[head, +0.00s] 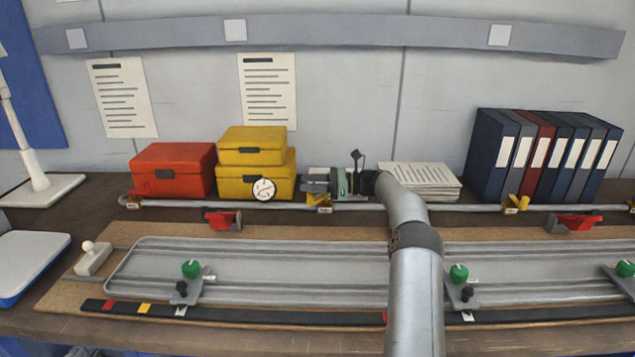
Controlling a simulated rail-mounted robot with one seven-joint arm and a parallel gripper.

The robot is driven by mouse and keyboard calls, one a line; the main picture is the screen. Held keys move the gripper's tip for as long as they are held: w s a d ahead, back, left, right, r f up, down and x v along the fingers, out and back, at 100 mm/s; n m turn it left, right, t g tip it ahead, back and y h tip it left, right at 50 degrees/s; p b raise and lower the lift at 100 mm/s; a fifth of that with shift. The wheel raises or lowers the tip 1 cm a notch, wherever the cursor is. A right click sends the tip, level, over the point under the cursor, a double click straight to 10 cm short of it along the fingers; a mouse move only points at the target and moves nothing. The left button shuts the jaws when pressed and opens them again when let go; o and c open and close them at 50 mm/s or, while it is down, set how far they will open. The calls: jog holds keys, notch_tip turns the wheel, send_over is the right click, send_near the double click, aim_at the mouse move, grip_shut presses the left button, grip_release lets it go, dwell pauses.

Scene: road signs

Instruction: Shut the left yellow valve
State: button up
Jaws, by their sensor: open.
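A grey pipe (420,207) runs along the back of the bench with small yellow fittings on it. One yellow valve (323,203) sits left of my arm, with a white tag under it. Another yellow valve (516,203) sits right of my arm, its handle slanting up. A smaller yellow-brown fitting (133,201) is near the pipe's left end; I cannot tell whether it is a valve. My gripper (335,181) is above the pipe, just right of and above the valve left of my arm, apparently apart from it. It is open; its fingertips are small and unclear.
Red levers (223,219) and (575,223) stand in front of the pipe. A grey tray-like track (300,262) carries green knobs (191,269). Yellow boxes (253,146), a red box (172,169), papers (425,178) and binders (540,155) stand behind the pipe.

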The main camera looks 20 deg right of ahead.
jog(key=s+a+r+b, duration=0.2)
jog(key=s+r, duration=0.6)
jog(key=s, duration=0.4)
jog(key=shift+s+a+r, duration=0.3)
jog(key=shift+a+r, duration=0.05)
jog(key=shift+a, duration=0.4)
jog(key=shift+c, duration=0.3)
